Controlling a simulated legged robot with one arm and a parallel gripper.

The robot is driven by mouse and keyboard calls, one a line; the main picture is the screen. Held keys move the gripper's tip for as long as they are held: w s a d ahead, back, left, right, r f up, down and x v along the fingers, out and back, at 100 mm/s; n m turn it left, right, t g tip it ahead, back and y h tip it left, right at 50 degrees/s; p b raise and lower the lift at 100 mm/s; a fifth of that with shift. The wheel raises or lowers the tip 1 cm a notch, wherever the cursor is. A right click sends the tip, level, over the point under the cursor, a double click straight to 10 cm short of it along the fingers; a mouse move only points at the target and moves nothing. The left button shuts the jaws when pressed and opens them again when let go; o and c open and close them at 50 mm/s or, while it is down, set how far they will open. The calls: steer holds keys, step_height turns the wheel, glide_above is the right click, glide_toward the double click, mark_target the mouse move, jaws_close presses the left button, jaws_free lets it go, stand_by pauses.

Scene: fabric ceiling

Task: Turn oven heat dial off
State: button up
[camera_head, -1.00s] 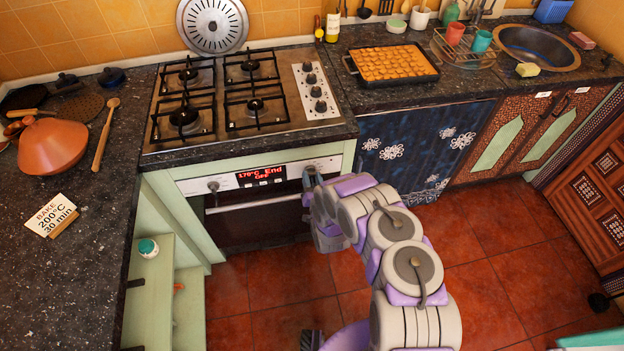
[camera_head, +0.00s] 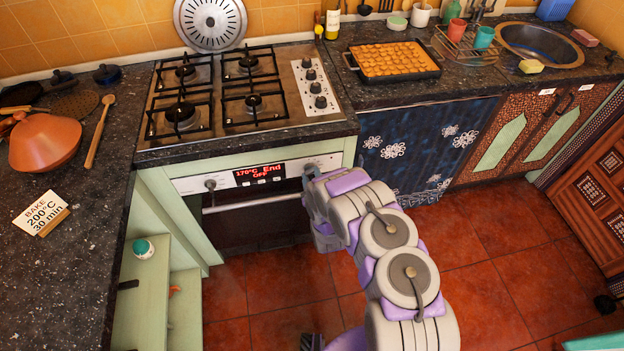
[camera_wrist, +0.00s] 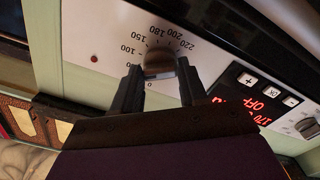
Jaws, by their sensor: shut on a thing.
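The oven's heat dial (camera_wrist: 160,62) is a dark round knob on the pale control panel, ringed with temperature numbers such as 100, 150, 200 and 220. My gripper (camera_wrist: 160,84) is shut on this dial, with one dark finger on each side of it. In the head view my gripper (camera_head: 309,177) is at the right end of the oven panel (camera_head: 222,182) and mostly hides the dial. The red display (camera_head: 259,174) seems to read 170°C, End and OFF. The dial's exact setting cannot be told.
A second knob (camera_head: 210,185) is at the panel's left end. The oven door (camera_head: 250,222) below looks closed. A gas hob (camera_head: 222,95) is above. A card (camera_head: 42,213) on the left counter reads BAKE 200°C 30 min.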

steer(key=n, duration=0.5)
steer(key=shift+s+f+n, duration=0.15)
steer(key=shift+f+n, duration=0.05)
steer(key=shift+n, duration=0.1)
steer(key=n, duration=0.5)
steer(key=shift+a, duration=0.1)
steer(key=shift+n, duration=0.3)
steer(key=o, duration=0.8)
steer(key=shift+c, duration=0.2)
steer(key=o, duration=0.3)
steer(key=shift+a+r, duration=0.1)
